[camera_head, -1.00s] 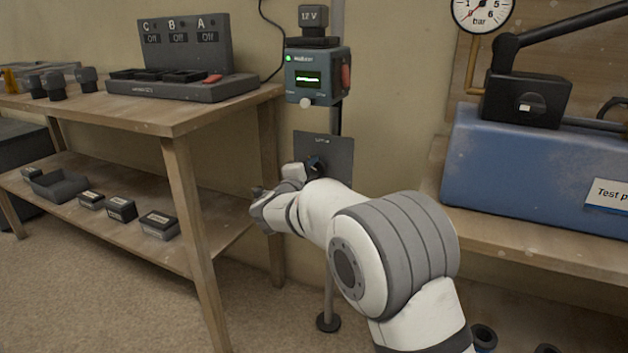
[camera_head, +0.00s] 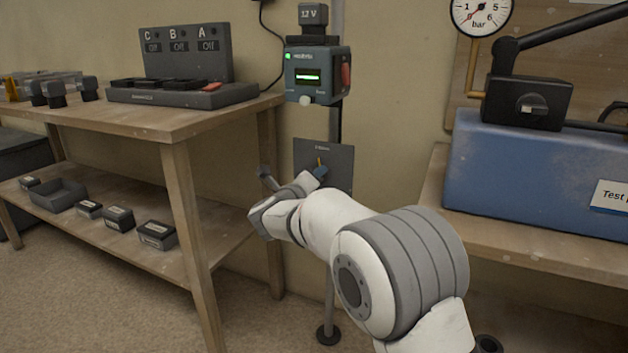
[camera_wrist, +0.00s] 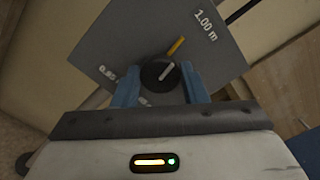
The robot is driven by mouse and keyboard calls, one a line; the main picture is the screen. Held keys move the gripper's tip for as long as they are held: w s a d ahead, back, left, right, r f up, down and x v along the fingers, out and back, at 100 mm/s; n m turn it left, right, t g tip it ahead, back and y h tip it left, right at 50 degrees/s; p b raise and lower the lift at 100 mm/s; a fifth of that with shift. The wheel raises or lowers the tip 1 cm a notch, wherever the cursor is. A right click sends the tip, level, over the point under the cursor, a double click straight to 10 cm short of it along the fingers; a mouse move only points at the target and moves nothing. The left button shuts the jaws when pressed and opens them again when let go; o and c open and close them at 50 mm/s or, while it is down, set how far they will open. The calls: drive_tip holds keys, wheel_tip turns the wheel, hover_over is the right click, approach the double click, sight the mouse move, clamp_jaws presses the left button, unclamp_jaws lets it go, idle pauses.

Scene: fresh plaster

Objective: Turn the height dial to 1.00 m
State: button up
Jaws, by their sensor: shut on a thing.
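The height dial is a dark round knob (camera_wrist: 155,74) with a pale line, on a grey plate (camera_wrist: 110,40). A yellow mark (camera_wrist: 177,46) lies just beyond the knob, toward the printed "1.00 m" (camera_wrist: 205,25). Another label at the lower left is partly hidden by a finger. My gripper (camera_wrist: 160,84) is shut on the knob, with one blue finger at each side. In the head view the plate (camera_head: 338,160) hangs on the pole below the laser box, and my gripper (camera_head: 318,172) is at its lower left, hiding the knob.
The teal laser box (camera_head: 318,75) with a lit green display is above the plate. A wooden bench (camera_head: 150,118) with a control panel (camera_head: 185,55) stands left. A blue test tank (camera_head: 540,170) stands right. Carpet is open at front left.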

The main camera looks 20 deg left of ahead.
drive_tip(key=shift+f+m, duration=0.1)
drive_tip(key=shift+m, duration=1)
drive_tip(key=o, duration=1)
drive_tip(key=s, duration=0.2)
drive_tip(key=s+p, duration=0.1)
drive_tip(key=s, duration=0.2)
drive_tip(key=s+p, duration=0.1)
drive_tip(key=s, duration=0.1)
drive_tip(key=shift+s+a, duration=0.3)
drive_tip(key=shift+s, duration=0.1)
